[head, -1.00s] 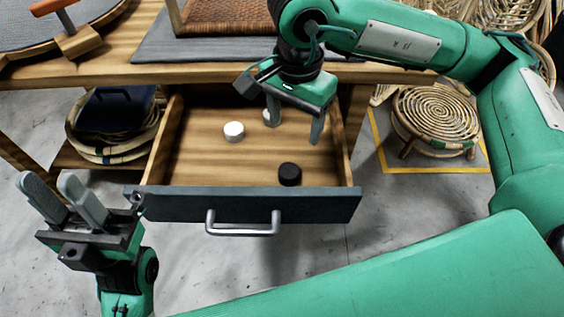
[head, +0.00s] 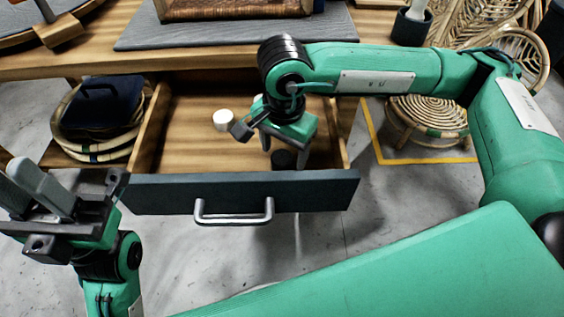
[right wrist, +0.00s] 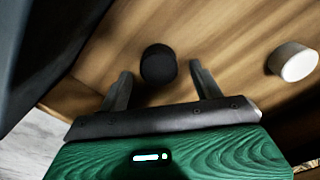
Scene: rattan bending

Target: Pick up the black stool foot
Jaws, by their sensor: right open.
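The black stool foot (head: 283,160) lies in the open drawer, near its front panel. My right gripper (head: 284,157) is over the drawer, open and pointing down, with its fingers close about the foot in the head view. In the right wrist view the black foot (right wrist: 158,65) shows between and just beyond the two open fingertips (right wrist: 160,72), with a gap on each side. I cannot tell whether the fingers are low enough to be beside it. My left gripper (head: 30,185) is at the lower left, outside the drawer, its fingers apart and empty.
A white foot (head: 223,119) stands in the drawer, left of my right gripper; a white foot (right wrist: 293,62) shows in the wrist view. The drawer front (head: 240,194) with its metal handle (head: 233,218) and the workbench edge (head: 180,58) border the space. A rattan stool (head: 432,122) stands right.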

